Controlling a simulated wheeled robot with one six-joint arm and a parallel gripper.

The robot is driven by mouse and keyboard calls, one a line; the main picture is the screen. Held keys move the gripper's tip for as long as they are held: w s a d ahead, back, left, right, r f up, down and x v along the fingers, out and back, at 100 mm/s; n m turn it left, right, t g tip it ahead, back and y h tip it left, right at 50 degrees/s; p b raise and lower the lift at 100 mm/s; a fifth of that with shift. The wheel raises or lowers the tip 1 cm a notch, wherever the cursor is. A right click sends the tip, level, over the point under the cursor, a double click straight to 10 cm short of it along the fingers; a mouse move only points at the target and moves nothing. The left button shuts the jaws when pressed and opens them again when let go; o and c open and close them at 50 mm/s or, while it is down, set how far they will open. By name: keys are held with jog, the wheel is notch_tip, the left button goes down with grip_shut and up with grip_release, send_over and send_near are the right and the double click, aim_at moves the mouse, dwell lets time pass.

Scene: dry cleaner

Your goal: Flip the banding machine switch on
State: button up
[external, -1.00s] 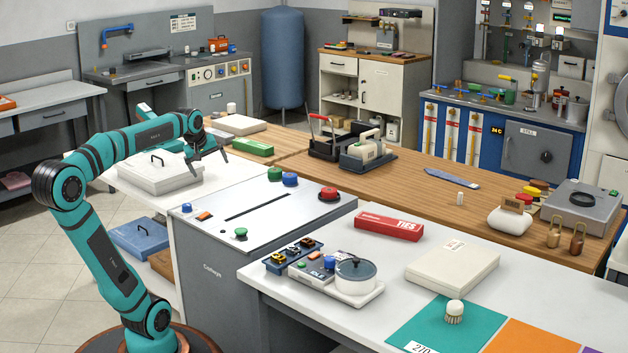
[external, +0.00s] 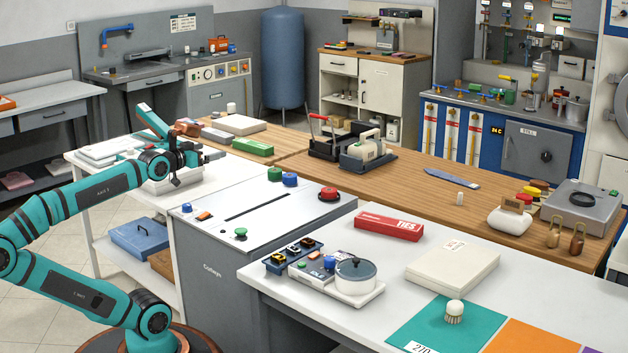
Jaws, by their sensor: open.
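A grey cabinet machine with a pale top (external: 262,219) and a long dark slot stands in the middle; it looks like the banding machine, but no readable label confirms this. An orange switch (external: 204,215) sits at its top left; whether it is on or off cannot be told. A green knob (external: 240,232), a blue knob (external: 290,179) and a red button (external: 329,193) are also on top. My gripper (external: 198,168) is open and empty, above and behind the machine's far left edge, apart from the switch.
A small device with an orange switch (external: 314,256) and a round pot (external: 355,275) stands on the right-hand table. Air above the slotted top is clear.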

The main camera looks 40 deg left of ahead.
jog(key=c, duration=1.3)
jog(key=shift+w+a+f, duration=0.1)
jog(key=shift+w+a, duration=0.05)
jog(key=shift+w, duration=0.1)
jog(key=c, duration=0.4)
jog(key=w+a+f+g, duration=0.1)
jog(key=w+a+f+g+y, duration=0.1)
jog(key=w, duration=0.1)
jog(key=shift+a+f+g, duration=0.15)
jog(key=shift+f+g, duration=0.1)
jog(key=shift+g, duration=0.05)
grip_shut()
jog(key=w+a+f+g+h, duration=0.1)
jog(key=w+a+f+g, duration=0.2)
jog(key=a+f+g, duration=0.7)
jog(key=shift+w+a+f+g, duration=0.35)
jog(key=shift+a+g, duration=0.95)
jog(key=shift+a, duration=0.3)
